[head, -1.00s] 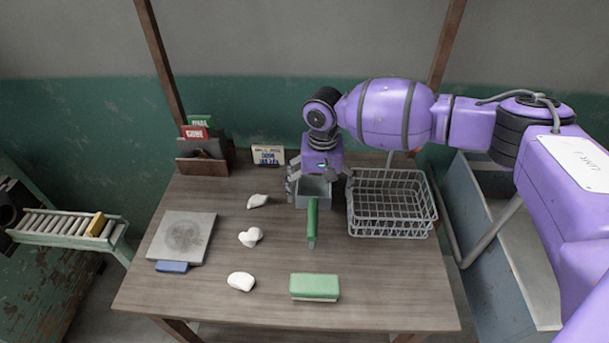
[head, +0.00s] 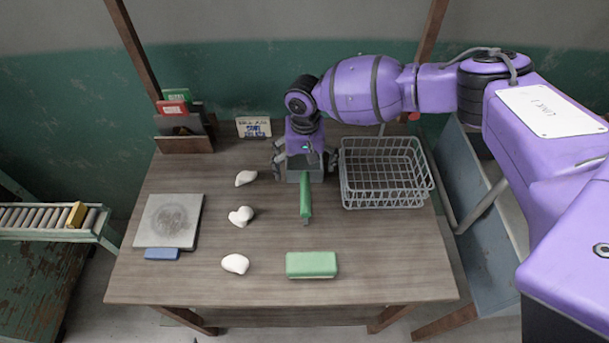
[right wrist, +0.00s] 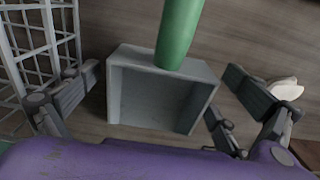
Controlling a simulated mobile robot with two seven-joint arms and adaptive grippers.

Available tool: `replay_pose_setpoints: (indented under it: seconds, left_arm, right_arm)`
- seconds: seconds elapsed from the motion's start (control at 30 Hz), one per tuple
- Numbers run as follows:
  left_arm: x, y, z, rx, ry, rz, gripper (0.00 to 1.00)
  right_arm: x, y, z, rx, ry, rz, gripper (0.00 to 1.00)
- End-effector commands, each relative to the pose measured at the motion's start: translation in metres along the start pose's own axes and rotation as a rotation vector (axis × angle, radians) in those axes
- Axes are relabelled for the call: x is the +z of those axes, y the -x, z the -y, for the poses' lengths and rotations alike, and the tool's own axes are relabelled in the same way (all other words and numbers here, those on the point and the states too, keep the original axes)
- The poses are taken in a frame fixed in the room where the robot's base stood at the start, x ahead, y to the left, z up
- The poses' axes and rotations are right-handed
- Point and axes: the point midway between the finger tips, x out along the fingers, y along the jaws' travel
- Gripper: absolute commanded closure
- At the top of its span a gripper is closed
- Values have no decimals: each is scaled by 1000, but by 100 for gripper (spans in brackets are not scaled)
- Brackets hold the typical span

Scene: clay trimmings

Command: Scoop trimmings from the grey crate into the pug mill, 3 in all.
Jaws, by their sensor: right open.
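A scoop with a grey box-shaped body and a green handle (head: 305,195) lies on the table, its handle toward the front. My right gripper (head: 304,167) is open above the scoop's body. In the right wrist view its fingers stand apart on either side of the grey body (right wrist: 160,98), whose inside looks empty. The grey wire crate (head: 385,195) stands just right of the scoop; I see nothing in it. White lumps lie on the table: one at the back (head: 246,178), one in the middle (head: 241,216), one in front (head: 235,264). I cannot make out the pug mill. My left gripper is out of view.
A green block (head: 312,265) lies at the front. A grey plate (head: 170,220) and a blue block (head: 162,254) lie at the left. A wooden holder (head: 184,143) and a sign (head: 254,127) stand at the back. A roller conveyor (head: 45,218) is beyond the table's left edge.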

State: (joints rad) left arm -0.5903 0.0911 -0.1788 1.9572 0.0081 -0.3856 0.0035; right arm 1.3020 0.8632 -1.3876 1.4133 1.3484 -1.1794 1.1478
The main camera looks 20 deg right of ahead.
Motion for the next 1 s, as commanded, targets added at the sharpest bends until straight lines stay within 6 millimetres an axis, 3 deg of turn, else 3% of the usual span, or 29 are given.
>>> replay_pose_setpoints:
  seconds: [0.17,0.6,0.87,1.0]
  left_arm:
    - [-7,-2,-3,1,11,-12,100]
    - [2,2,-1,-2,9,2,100]
    - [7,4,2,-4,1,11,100]
    - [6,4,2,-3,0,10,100]
  right_arm:
    - [0,1,0,0,0,-1,0]
    - [-1,2,0,0,0,-2,55]
    - [-1,3,0,-1,0,-2,55]
    - [-1,13,0,-1,0,-2,55]
